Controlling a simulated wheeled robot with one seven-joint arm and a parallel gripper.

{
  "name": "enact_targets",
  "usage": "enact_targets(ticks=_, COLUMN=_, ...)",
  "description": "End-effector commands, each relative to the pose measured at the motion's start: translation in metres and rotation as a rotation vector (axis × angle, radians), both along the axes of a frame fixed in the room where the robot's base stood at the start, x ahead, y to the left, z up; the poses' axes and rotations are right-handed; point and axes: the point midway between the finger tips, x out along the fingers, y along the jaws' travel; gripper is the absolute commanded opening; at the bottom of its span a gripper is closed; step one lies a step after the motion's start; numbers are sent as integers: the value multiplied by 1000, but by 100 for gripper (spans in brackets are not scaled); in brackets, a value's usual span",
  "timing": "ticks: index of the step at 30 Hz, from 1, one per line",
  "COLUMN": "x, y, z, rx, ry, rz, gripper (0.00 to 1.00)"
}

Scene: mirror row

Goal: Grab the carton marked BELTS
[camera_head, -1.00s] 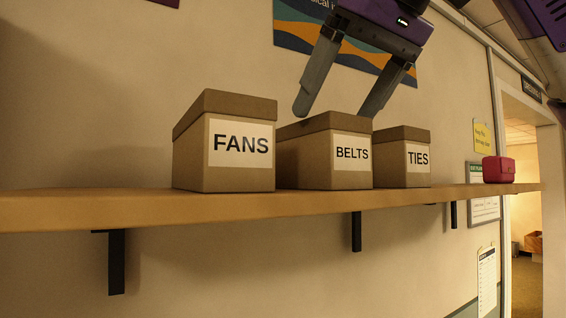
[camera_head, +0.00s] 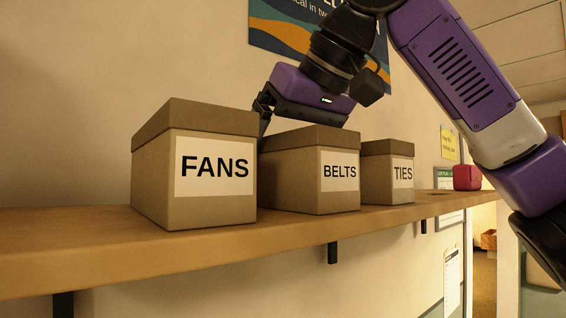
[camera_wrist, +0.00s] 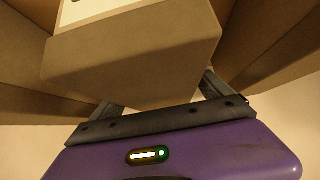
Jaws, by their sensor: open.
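The BELTS carton (camera_head: 290,175) is a lidded brown box with a white label, standing upright on the shelf between two similar cartons. My gripper (camera_head: 300,118) is open over its back top; one finger shows in the gap by the FANS carton (camera_head: 155,185), and the other is hidden. In the wrist view, my gripper (camera_wrist: 158,100) has a finger at each side of a brown carton (camera_wrist: 135,62), most likely BELTS. Its label is cut off and unreadable. I cannot tell whether the fingers touch it.
The TIES carton (camera_head: 385,180) stands close on the right, so the gaps beside BELTS are narrow. A red box (camera_head: 466,177) sits farther right on the wooden shelf (camera_head: 110,245). The wall with a poster (camera_head: 280,30) is close behind.

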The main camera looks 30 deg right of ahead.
Motion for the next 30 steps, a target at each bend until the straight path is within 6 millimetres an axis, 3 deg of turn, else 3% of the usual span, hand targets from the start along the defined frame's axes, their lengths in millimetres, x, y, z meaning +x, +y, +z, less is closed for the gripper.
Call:
enact_targets(ticks=10, x=7, y=1, z=-8, rx=1, ry=0, rz=1, gripper=89)
enact_targets(ticks=22, x=7, y=1, z=-7, rx=0, ry=0, rz=0, gripper=12)
enact_targets(ticks=30, x=7, y=1, z=-6, rx=1, ry=-1, rz=1, gripper=10)
